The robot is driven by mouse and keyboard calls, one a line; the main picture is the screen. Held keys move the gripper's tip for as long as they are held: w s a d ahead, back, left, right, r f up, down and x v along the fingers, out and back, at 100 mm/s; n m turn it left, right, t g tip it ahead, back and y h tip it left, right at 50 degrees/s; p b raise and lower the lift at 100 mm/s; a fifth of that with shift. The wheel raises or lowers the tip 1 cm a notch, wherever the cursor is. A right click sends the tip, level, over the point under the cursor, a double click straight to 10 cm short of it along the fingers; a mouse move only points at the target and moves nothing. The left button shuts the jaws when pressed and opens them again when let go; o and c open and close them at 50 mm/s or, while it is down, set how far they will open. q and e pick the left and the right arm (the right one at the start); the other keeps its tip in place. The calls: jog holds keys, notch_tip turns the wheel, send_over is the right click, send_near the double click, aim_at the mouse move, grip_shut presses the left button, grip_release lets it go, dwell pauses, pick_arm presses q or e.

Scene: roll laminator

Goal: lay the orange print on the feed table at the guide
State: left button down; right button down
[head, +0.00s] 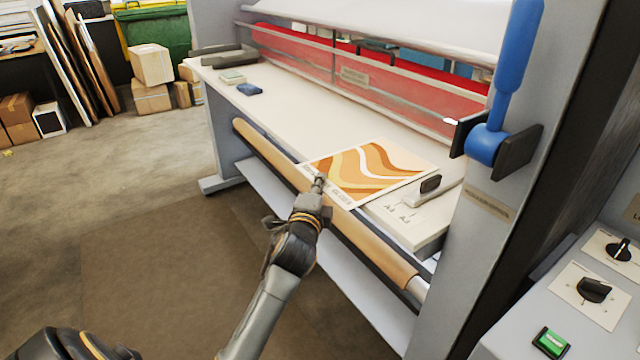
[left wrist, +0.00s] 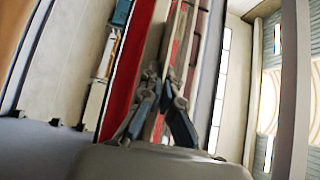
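The orange print (head: 368,170), with wavy orange, brown and cream bands and a pale border, lies over the right part of the white feed table (head: 300,118). Its near edge is at the table's front edge, above the brown roll. The guide (head: 432,190), a pale bar with a black knob, is just right of the print; a narrow gap seems to separate them. My left gripper (head: 319,183) is at the print's near edge. In the left wrist view its fingers (left wrist: 160,85) are close together and appear to pinch the thin sheet edge-on. My right gripper is out of view.
A brown roll (head: 262,150) runs below the table front. The red guard (head: 300,52) stands behind the table. A blue-handled lever (head: 512,50) is on the right post. A blue block (head: 249,89) and a pale block (head: 232,77) lie at the table's far left.

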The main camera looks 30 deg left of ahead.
pick_arm(q)
jog(key=c, duration=2)
grip_release()
jog(key=shift+f, duration=0.15)
jog(key=o, duration=0.5)
